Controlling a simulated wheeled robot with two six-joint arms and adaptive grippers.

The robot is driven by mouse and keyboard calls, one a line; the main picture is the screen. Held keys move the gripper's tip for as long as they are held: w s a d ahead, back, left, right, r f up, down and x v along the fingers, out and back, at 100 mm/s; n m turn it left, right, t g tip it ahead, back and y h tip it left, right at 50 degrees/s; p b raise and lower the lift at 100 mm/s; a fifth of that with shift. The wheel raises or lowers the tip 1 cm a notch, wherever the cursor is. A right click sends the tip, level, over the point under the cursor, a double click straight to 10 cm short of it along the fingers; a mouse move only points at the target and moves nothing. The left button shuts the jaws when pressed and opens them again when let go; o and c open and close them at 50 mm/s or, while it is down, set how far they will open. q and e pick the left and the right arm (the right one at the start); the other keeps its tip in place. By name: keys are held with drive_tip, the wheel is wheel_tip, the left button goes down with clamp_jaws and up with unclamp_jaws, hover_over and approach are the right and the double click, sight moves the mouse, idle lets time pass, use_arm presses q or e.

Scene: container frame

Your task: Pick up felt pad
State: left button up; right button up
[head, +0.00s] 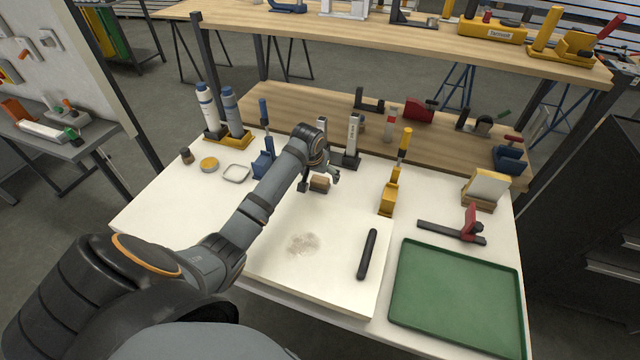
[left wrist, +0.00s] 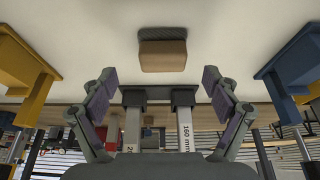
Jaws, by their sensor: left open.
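A small brown block with a dark grey, textured layer, which looks like the felt pad (head: 319,184), lies on the white table around its middle. In the left wrist view the pad (left wrist: 162,55) shows centred, just beyond the fingertips. My left gripper (head: 319,179) reaches over the table close to the pad. Its fingers (left wrist: 157,78) are spread wide apart, with nothing between them, and the pad lies in line with the gap. Whether a finger touches the pad cannot be told from the head view. My right gripper is in neither view.
Blue (head: 263,155) and yellow (head: 390,190) clamp-like tools stand either side of the pad, with a grey upright holder (head: 352,145) behind. A white board (head: 330,270) bears a black bar (head: 367,253). A green tray (head: 455,300) lies at front right.

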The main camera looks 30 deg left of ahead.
sight(319, 181)
use_arm(q)
drive_tip(key=x, duration=0.4)
drive_tip(key=shift+s+a+f, duration=0.15)
drive_tip(key=shift+f, duration=0.1)
drive_tip(key=shift+s, duration=0.1)
drive_tip(key=c, duration=1.3)
drive_tip(key=shift+o, duration=0.2)
drive_tip(key=shift+r, duration=0.65)
drive_tip(key=s+d+r, duration=0.2)
drive_tip(key=s+r, duration=0.2)
drive_tip(key=s+d+r+b, duration=0.1)
drive_tip(key=s+d+r, duration=0.1)
drive_tip(key=s+r, duration=0.2)
drive_tip(key=s+d+r, duration=0.3)
drive_tip(key=s, duration=0.1)
drive_tip(key=shift+r, duration=0.4)
